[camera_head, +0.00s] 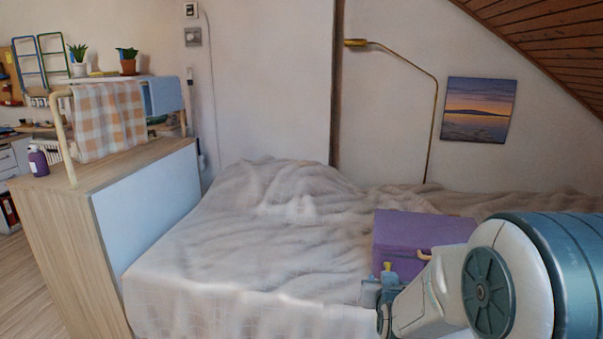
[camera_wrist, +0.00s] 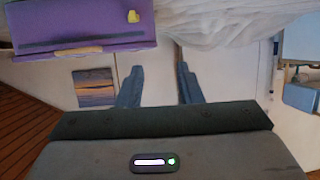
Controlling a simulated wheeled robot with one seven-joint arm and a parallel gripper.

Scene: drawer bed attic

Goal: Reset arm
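My gripper (camera_wrist: 160,72) is open, with two grey-blue fingers apart and nothing between them in the wrist view. In the head view my gripper (camera_head: 378,290) is partly hidden by my arm, at the lower right over the bed. A purple box (camera_head: 410,232) sits on the bed just beyond it, its right part hidden by my arm. The purple box also shows at the upper left of the wrist view (camera_wrist: 110,22), which looks upside down. It has a pale handle (camera_wrist: 78,50) and a small yellow piece (camera_wrist: 133,16). I cannot tell whether gripper and box touch.
The bed with a rumpled pale cover (camera_head: 240,260) fills the middle, clear to the left of the box. A wooden cabinet (camera_head: 70,250) with a checkered cloth (camera_head: 108,118) and purple bottle (camera_head: 38,161) stands left. A brass lamp (camera_head: 434,110) and a sunset picture (camera_head: 478,110) are behind.

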